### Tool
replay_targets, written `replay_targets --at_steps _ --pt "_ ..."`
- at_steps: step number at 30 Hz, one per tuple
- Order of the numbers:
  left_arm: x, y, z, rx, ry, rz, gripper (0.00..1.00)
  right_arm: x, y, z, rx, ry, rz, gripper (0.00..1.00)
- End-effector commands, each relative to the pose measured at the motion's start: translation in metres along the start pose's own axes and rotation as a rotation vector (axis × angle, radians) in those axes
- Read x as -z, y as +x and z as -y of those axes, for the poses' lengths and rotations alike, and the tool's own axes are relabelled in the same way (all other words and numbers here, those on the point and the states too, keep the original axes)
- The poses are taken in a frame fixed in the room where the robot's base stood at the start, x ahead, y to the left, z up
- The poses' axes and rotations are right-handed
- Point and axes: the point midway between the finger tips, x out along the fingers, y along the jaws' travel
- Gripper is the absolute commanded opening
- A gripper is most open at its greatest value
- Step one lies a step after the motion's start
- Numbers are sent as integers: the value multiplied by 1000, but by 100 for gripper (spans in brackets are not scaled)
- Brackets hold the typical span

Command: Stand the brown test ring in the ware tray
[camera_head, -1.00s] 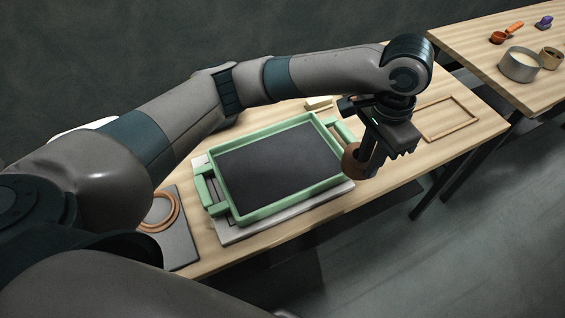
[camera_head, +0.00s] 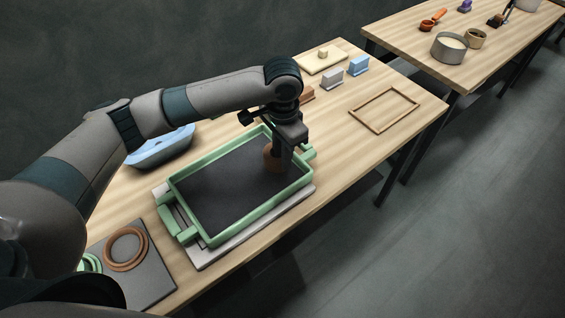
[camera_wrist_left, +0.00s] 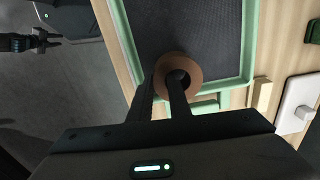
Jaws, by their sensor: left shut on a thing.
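The brown test ring (camera_head: 271,157) is held on edge in my left gripper (camera_head: 278,160), over the right end of the ware tray. In the left wrist view the ring (camera_wrist_left: 193,69) shows its open hole, with one finger reaching into it and the other beside it. The ware tray (camera_head: 210,239) is green with a dark floor and end handles; it also shows in the left wrist view (camera_wrist_left: 248,40). I cannot tell whether the ring touches the tray floor. A dark gripper shape, likely my right one (camera_wrist_left: 48,40), shows small at the upper left of the wrist view.
The tray sits on a pale slab (camera_head: 212,259). A grey board (camera_head: 145,275) with brown and green rings lies at the left. A blue dish (camera_head: 165,148), small blocks (camera_head: 332,78) and a wooden frame (camera_head: 385,110) are on the table. A second table (camera_head: 420,40) stands beyond.

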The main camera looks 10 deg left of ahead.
Motion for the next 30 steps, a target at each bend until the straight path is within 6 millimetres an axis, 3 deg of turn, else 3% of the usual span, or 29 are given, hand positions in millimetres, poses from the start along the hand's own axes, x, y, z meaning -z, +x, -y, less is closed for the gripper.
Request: replay_targets --at_steps 10,21,30 --pt "0 3 0 -1 -1 1 0 0 -2 0 0 0 0 31" --pt "-1 39 0 0 0 1 0 2 -14 2 2 1 0 31" --pt "0 40 0 0 0 0 0 2 -13 4 4 1 -1 31"
